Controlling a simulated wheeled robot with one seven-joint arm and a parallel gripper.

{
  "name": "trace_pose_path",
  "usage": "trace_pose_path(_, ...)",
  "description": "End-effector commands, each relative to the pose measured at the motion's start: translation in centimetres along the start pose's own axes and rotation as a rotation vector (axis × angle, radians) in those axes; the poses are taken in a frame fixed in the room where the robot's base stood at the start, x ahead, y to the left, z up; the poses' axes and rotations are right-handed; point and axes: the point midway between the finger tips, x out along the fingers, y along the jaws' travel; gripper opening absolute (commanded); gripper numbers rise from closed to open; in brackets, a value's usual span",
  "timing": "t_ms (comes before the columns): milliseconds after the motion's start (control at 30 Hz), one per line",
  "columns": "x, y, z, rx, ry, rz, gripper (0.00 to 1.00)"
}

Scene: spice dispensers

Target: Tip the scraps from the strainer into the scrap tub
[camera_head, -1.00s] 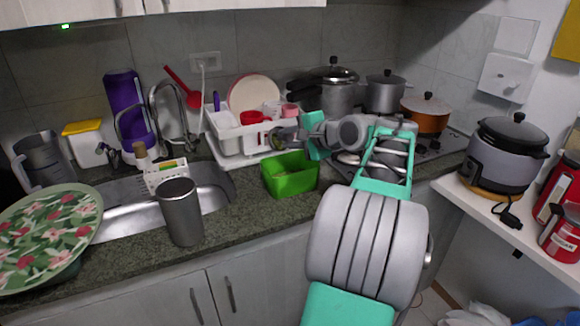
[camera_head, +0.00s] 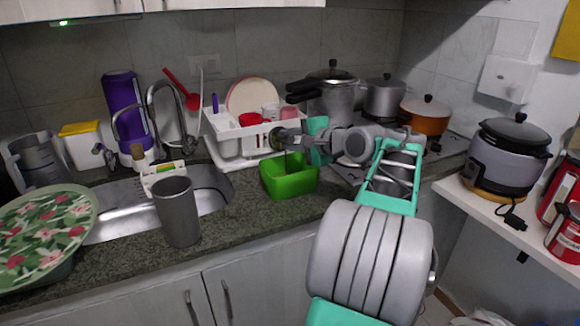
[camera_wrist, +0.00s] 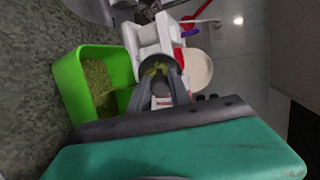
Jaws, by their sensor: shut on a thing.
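The scrap tub is an open green box (camera_head: 290,182) on the counter, right of the sink. In the wrist view the tub (camera_wrist: 68,88) is at the left, with yellow-green bits on its floor. My gripper (camera_head: 298,138) is above the tub's back edge, shut on the small dark grey strainer (camera_head: 277,140). In the wrist view the strainer (camera_wrist: 172,64) is between my gripper's fingers (camera_wrist: 160,92), with yellow-green scraps in it. A thin dark streak hangs below the strainer in the head view; I cannot tell what it is. The strainer's exact tilt is unclear.
A white dish rack (camera_head: 232,135) stands close behind the tub. A grey metal cup (camera_head: 178,212) stands at the sink's front edge, left of the tub. Pots (camera_head: 385,97) stand on the stove behind my arm. The counter in front of the tub is clear.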

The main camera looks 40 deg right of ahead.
Motion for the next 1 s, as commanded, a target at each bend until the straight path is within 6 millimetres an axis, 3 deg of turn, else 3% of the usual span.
trace_pose_path(1000, -0.11, 0.54, 0.53, 0.011, -0.025, -0.109, 0.00)
